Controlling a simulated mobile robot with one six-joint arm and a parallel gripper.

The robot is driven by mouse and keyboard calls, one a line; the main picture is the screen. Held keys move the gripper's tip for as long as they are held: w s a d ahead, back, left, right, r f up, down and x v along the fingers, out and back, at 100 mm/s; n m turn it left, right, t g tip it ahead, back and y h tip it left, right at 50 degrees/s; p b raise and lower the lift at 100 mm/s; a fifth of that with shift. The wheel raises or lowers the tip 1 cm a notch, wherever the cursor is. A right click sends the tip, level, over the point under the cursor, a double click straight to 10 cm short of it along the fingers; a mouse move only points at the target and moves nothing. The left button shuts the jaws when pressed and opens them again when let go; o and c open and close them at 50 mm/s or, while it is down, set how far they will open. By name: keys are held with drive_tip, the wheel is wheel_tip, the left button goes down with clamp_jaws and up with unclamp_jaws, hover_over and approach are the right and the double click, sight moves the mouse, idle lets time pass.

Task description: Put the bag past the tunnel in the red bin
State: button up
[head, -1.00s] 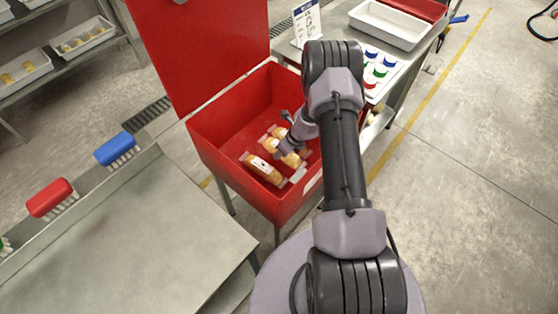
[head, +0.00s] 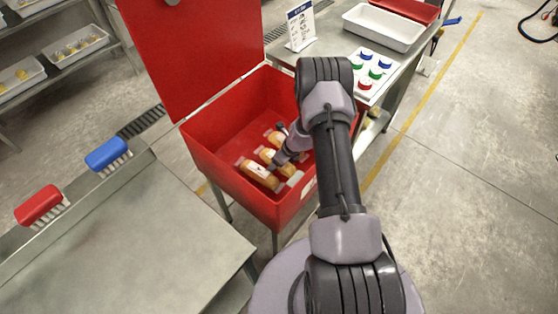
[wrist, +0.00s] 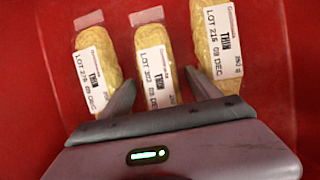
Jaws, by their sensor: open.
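The red bin (head: 228,130) stands with its lid open. Three clear bags with yellow contents and white labels lie side by side on its floor: a left bag (wrist: 88,62), a middle bag (wrist: 153,60) and a right bag (wrist: 216,40) in the wrist view. In the head view the nearest bag (head: 259,174) is plainest; the others are partly behind my gripper. My gripper (wrist: 160,84) is down inside the bin, open, its fingers on either side of the middle bag. I cannot tell whether they touch it. No tunnel shows clearly in these views.
The raised red lid (head: 195,45) stands at the bin's back left. A steel table (head: 130,245) with a red brush (head: 40,204) and a blue brush (head: 106,153) is at left. A bench at right holds colored caps, a sign (head: 300,25) and a white tray (head: 384,27).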

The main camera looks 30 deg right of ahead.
drive_tip(key=p+v, duration=0.4)
drive_tip(key=v, duration=0.8)
drive_tip(key=w+a+r+n+t+y, duration=0.1)
drive_tip(key=a+r+n, duration=0.55)
drive_tip(key=r, duration=0.65)
drive_tip(key=w+a+r+n+t+y, duration=0.1)
drive_tip(key=a+r+n, duration=0.5)
drive_tip(key=r, duration=0.8)
drive_tip(key=s+a+r+n, duration=0.8)
drive_tip(key=s+a+r, duration=0.2)
drive_tip(key=s+r, duration=0.15)
drive_tip(key=s+r+n+h, duration=0.1)
drive_tip(key=s+r+n, duration=0.1)
drive_tip(key=s+n, duration=0.5)
drive_tip(key=s+a, duration=0.1)
drive_tip(key=s, duration=0.5)
drive_tip(key=shift+r+h, duration=0.15)
drive_tip(key=shift+h, duration=0.15)
drive_tip(key=shift+s, duration=0.1)
drive_tip(key=shift+c, duration=0.4)
